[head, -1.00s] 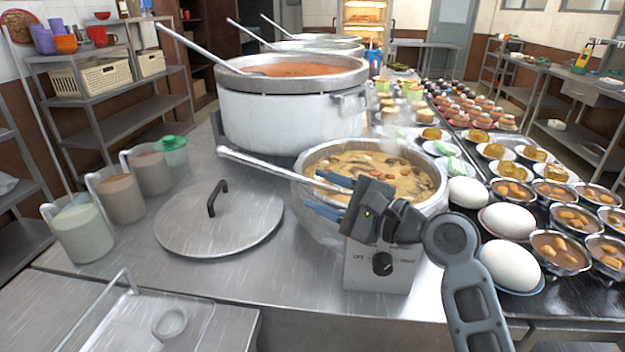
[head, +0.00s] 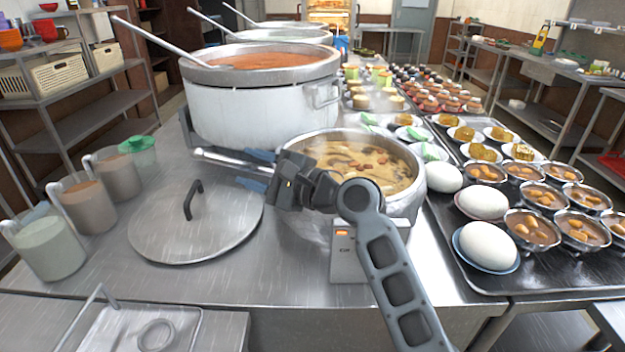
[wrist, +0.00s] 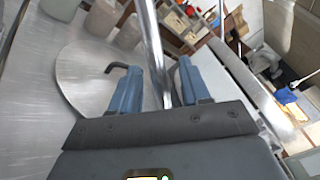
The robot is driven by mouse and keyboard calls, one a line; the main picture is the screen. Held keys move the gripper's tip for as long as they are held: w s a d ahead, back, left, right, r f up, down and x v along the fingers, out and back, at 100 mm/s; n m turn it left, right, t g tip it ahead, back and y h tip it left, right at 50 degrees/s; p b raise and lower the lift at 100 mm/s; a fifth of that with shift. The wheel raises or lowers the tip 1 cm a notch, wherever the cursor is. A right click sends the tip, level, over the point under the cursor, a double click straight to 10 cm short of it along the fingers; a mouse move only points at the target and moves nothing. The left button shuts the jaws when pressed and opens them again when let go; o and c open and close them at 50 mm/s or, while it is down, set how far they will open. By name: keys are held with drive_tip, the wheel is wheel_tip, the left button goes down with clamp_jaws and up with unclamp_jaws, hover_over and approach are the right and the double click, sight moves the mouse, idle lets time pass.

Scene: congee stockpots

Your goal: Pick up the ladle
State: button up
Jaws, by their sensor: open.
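The ladle (head: 218,157) rests in the near small pot (head: 418,192), its metal handle sticking out to the left over the rim. Its bowl end is hidden by my gripper and the congee. My gripper (head: 252,170) is open at the handle on the pot's left side, with its blue fingers pointing left. In the wrist view, the ladle handle (wrist: 152,42) runs between the two blue fingers of my gripper (wrist: 160,66), with gaps visible. I cannot tell whether either finger touches it.
A large pot of red soup (head: 262,110) with its own ladle (head: 155,40) stands behind. A flat lid (head: 195,235) lies left of the small pot, near several jugs (head: 85,205). Eggs (head: 488,247) and bowls crowd the right side.

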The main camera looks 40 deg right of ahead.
drive_tip(key=shift+c, duration=0.3)
clamp_jaws()
idle(1.1)
